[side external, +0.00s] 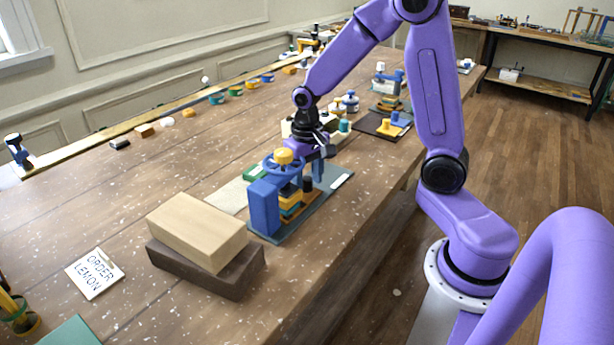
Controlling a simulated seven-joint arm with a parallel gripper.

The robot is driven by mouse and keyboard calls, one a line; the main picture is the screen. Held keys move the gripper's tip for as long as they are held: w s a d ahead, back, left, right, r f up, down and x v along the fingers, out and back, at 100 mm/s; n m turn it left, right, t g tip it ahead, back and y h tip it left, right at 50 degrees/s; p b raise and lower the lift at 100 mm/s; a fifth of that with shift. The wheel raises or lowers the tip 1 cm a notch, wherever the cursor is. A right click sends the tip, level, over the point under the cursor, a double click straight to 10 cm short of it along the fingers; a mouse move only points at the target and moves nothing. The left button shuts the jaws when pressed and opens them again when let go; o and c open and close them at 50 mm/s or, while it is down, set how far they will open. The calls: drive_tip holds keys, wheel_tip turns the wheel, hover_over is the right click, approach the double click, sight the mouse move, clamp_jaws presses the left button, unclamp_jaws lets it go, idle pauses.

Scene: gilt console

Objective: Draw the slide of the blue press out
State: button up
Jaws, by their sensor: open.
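The blue press (263,207) stands on a dark green-grey base plate (285,232) near the middle of the table. It has a blue wheel with a yellow knob (284,156) on top and blue uprights. Yellow and orange blocks (291,198) sit low between its uprights; I cannot tell for sure which part is the slide. My gripper (322,152) is open, just behind and above the press at its far right side. The press partly hides it, its fingertips are small and dark, and I cannot tell whether they touch the press.
A pale wooden block (197,230) lies on a dark brown block (205,270) to the press's left front. A card reading "ORDER LEMON" (95,273) lies further left. A second blue device (390,88) and a dark tray (373,125) stand behind. The table's right front is clear.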

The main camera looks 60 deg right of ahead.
clamp_jaws()
drive_tip(key=d, duration=1.1)
drive_tip(key=shift+w+d+r, duration=0.1)
drive_tip(key=shift+d, duration=0.2)
unclamp_jaws()
drive_tip(key=shift+d, duration=0.1)
wheel_tip(320, 180, up, 17)
drive_tip(key=shift+r, duration=0.2)
